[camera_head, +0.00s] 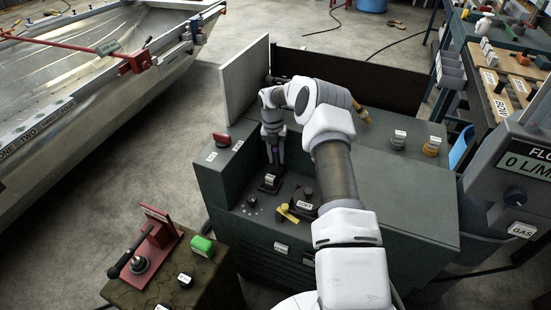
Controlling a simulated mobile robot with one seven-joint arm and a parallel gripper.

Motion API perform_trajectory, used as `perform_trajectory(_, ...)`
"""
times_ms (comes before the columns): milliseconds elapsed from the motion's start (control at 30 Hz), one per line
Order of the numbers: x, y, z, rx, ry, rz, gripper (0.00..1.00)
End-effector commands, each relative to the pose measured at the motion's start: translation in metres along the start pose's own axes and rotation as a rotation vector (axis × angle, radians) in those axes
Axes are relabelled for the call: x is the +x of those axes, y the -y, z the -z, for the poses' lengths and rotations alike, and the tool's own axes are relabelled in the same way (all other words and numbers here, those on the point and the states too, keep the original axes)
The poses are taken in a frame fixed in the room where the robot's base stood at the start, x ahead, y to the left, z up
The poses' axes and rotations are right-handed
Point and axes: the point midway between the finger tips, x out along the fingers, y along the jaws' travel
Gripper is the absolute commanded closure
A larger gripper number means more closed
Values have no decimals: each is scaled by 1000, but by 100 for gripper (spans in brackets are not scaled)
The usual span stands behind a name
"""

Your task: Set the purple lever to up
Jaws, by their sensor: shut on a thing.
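My gripper (273,158) points down in front of the inner back wall of the dark green console (400,190). It is shut on the purple lever. Only a small purple patch of the lever (275,149) shows between the fingers; the rest is hidden by them. A black base block with a pale label (269,183) sits just below the fingertips. I cannot tell from this view exactly how the lever is tilted.
A yellow lever (287,213) and a black knob unit (304,202) stand right of the gripper on the console's recessed panel. A red knob (222,139) is on its left shoulder. A pale upright panel (245,80) rises behind.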

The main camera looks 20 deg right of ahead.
Motion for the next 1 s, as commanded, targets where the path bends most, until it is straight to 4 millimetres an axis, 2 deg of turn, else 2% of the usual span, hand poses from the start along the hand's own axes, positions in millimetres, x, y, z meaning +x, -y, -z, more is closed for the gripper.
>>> perform_trajectory(367, -2, -1, -1, -1, -5, -6, 100)
perform_trajectory(400, -2, -1, -1, -1, -5, -5, 59)
perform_trajectory(533, -1, 0, -1, -1, -6, -5, 36)
perform_trajectory(833, -2, 0, 0, -1, -7, -3, 36)
perform_trajectory(1000, -18, 0, -1, 0, -5, -4, 36)
